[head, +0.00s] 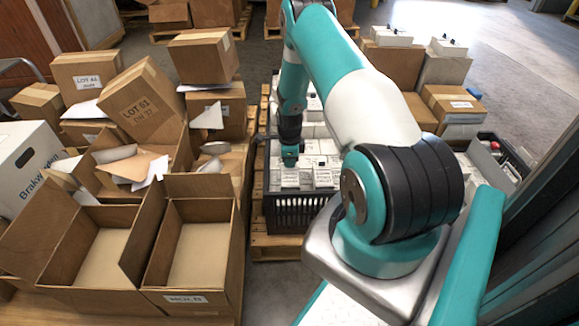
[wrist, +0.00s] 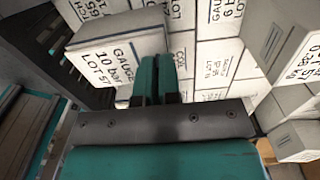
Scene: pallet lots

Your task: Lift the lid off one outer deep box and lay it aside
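White boxes with printed labels fill a black crate (head: 296,213) in the head view. My gripper (head: 289,158) points down over the far-left part of these boxes. In the wrist view, one white box (wrist: 105,58) reads GAUGE, 10 bar, LOT, and stands higher than the boxes to its right. It lies near the crate's slatted wall (wrist: 58,52). My gripper (wrist: 157,62) is at its right end, with the two teal fingers close together. Whether they touch the box or pinch its lid cannot be seen; the fingertips hide that spot.
The crate stands on a wooden pallet (head: 262,243). Open cardboard boxes (head: 98,243) and piled cartons (head: 203,57) crowd the left. More cartons (head: 452,103) and a dark bin (head: 499,149) stand at the right. Bare floor (head: 515,55) shows at the far right.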

